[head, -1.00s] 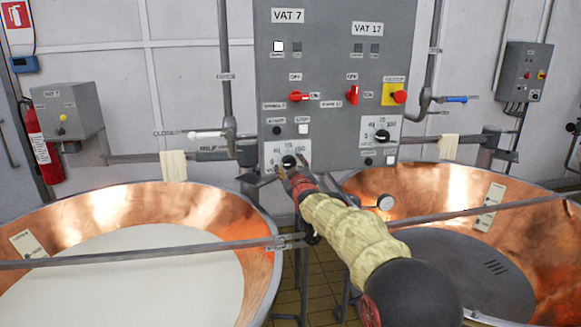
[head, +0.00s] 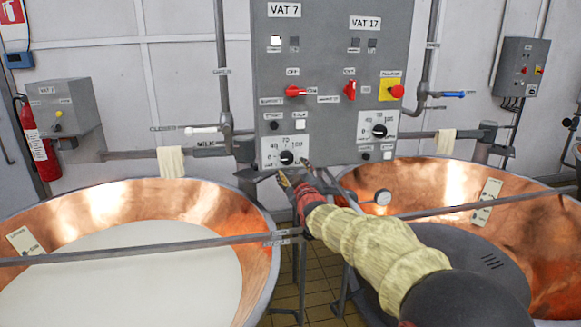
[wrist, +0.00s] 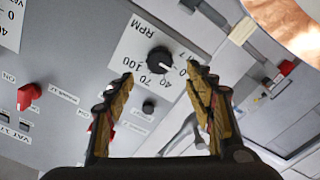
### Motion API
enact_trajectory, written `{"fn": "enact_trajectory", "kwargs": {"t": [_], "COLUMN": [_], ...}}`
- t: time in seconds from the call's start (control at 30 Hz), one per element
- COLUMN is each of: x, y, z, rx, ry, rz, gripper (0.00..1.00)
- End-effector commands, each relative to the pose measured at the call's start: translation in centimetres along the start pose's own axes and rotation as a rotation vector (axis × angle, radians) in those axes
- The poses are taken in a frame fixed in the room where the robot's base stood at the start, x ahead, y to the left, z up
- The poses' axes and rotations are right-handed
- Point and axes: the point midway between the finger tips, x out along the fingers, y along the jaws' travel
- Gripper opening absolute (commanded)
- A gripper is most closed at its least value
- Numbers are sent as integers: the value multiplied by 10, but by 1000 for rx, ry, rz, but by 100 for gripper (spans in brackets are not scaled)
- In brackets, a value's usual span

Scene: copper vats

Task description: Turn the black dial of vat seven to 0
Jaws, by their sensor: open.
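The black dial of vat seven (head: 287,157) sits on a white scale card low on the left of the grey panel, in the column under the VAT 7 label (head: 284,10). In the wrist view the dial (wrist: 160,60) appears upside down, with 40, 70 and 100 marks around it. I cannot tell its exact setting. My gripper (head: 293,172) is just below and in front of this dial in the head view. In the wrist view my gripper (wrist: 160,72) is open and empty, its fingertips spread to either side of the dial and apparently clear of it.
The vat 17 dial (head: 379,131) is up and to the right. Red switches (head: 296,91) and a black button (head: 274,125) are above the vat seven dial. Copper vats with rims and bars flank the panel, the left one (head: 190,205) holding white liquid.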

Motion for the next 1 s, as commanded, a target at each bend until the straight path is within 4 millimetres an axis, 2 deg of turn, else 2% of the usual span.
{"fn": "enact_trajectory", "kwargs": {"t": [0.1, 0.3, 0.77, 0.87, 0.97, 1.0], "x": [-16, -30, -33, -34, -47, -57], "y": [0, 0, -2, -16, -47, -61], "z": [0, 0, 2, 21, 66, 85], "rx": [0, 0, 21, 79, 143, 171], "ry": [0, 0, -6, -77, -210, -275], "rz": [0, -1, -5, -52, -131, -166], "gripper": [54, 54, 54, 54, 54, 54]}}
